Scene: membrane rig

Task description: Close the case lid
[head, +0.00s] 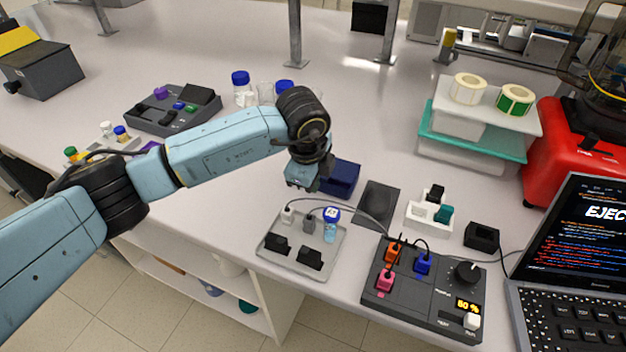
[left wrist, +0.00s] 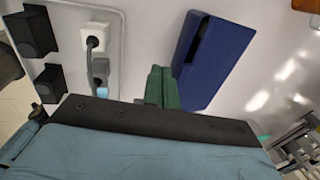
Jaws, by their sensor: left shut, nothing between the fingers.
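The dark blue case (head: 342,178) stands on the bench, partly hidden behind my left gripper (head: 302,186). In the left wrist view the case (left wrist: 216,62) is a tilted blue block with a dark recess along its left side. I cannot tell for sure which part is the lid or how far it stands open. My left gripper points down just left of the case in the head view. Its narrow green fingers (left wrist: 161,88) are together and empty, close beside the case's lower left edge. I cannot tell if they touch it. My right gripper is not in view.
A grey tray (head: 330,266) with plugs, black blocks and a blue-capped vial lies in front of the case. A dark flat pad (head: 378,202) lies to its right. A control box (head: 420,300) with coloured plugs and a laptop (head: 575,270) are at right. Bench behind is mostly clear.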

